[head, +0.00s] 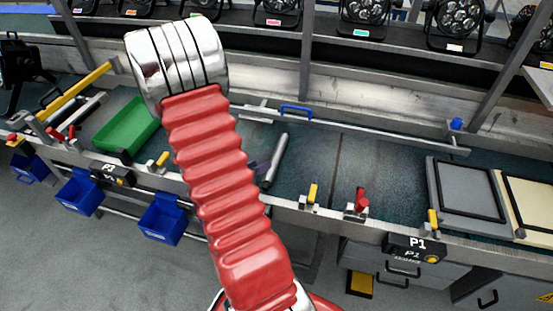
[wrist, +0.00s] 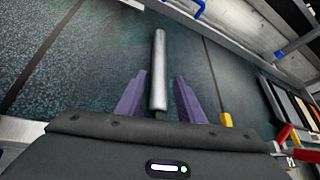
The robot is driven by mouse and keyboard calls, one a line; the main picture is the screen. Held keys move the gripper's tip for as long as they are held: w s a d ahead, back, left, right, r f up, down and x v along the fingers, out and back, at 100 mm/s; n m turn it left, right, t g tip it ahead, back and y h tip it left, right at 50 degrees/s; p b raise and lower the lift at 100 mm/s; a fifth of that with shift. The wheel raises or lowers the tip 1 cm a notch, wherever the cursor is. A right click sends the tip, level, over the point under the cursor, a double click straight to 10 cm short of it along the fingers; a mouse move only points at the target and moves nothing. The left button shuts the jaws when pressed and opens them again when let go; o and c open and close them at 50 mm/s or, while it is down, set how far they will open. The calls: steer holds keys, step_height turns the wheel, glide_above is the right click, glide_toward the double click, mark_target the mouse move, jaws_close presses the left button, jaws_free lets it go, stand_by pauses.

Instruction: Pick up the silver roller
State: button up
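The silver roller (wrist: 158,60) is a slim metal cylinder on the dark bench top. In the wrist view it points away from me, with its near end between my two purple fingers. My gripper (wrist: 160,76) is open, with a gap on each side of the roller. I cannot tell how high the fingers are above the bench. In the head view the roller (head: 275,157) lies just right of my red arm, near the bench's front edge. A little of a purple finger shows beside it; the rest of my gripper is hidden behind the arm.
A green tray (head: 126,126) is to the left on the bench. A rail with a blue handle (head: 296,111) runs behind the roller. Yellow (head: 313,193) and red (head: 361,200) clamps line the front edge. A grey panel (head: 466,188) lies right. Bench between is clear.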

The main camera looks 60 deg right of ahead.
mark_target(274, 158)
steer(key=x, duration=0.6)
steer(key=shift+d+f, duration=0.2)
steer(key=shift+d, duration=0.1)
steer(key=shift+x, duration=2.6)
steer(key=shift+f, duration=0.1)
jaws_close()
